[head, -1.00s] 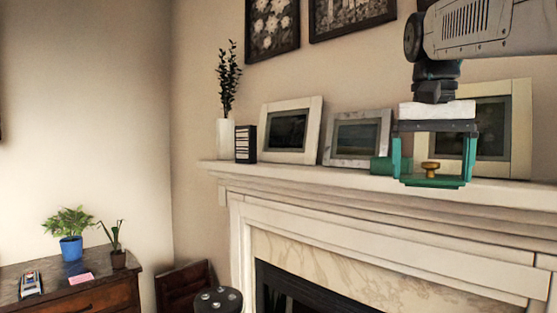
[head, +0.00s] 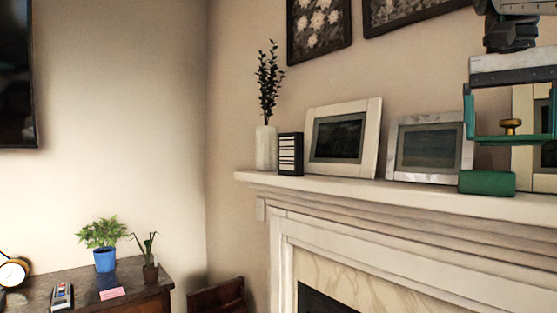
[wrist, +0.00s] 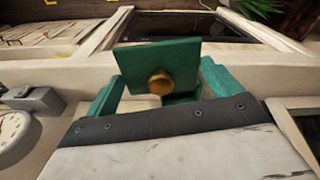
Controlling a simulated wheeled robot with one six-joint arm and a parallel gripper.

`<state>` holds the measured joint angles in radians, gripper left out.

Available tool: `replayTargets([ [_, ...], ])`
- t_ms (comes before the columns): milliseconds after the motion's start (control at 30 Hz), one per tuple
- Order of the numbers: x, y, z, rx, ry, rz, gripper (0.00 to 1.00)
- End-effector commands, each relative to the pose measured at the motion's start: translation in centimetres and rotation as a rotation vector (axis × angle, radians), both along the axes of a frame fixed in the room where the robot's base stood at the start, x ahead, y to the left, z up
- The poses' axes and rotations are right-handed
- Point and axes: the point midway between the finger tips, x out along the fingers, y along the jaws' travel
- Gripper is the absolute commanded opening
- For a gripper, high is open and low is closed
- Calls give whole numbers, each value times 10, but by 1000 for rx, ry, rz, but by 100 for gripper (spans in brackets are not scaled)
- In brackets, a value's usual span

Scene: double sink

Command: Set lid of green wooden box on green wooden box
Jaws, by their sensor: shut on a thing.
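My gripper (head: 510,136) is shut on the lid (head: 490,139), a flat green plate with a gold knob on top. The lid is roughly level between the green fingers, at the right of the head view. The green wooden box (head: 487,183) sits on the mantel, below and slightly left of the lid, with a gap between them. In the wrist view the lid (wrist: 135,62) lies between my fingers (wrist: 162,72), knob toward the camera. A green piece partly hidden beneath it may be the box.
The white mantel (head: 360,192) carries picture frames (head: 345,140), (head: 428,148), a black-and-white striped block (head: 290,154) and a white vase (head: 265,148) with a plant. Another frame stands behind my gripper. Potted plants stand on a lower cabinet (head: 150,282) at left.

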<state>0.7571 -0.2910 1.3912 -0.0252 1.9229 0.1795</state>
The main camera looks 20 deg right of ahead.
Motion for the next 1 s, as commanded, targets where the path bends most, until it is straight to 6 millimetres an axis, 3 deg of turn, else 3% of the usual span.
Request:
replayTargets([
  [300, 63, -62, -9, 2, 1, 0, 67],
  [500, 88, -87, -12, 1, 1, 0, 67],
  [633, 92, -92, -14, -1, -1, 0, 67],
  [867, 92, -91, -43, 1, 1, 0, 67],
  [1000, 92, -92, -48, 0, 0, 0, 67],
])
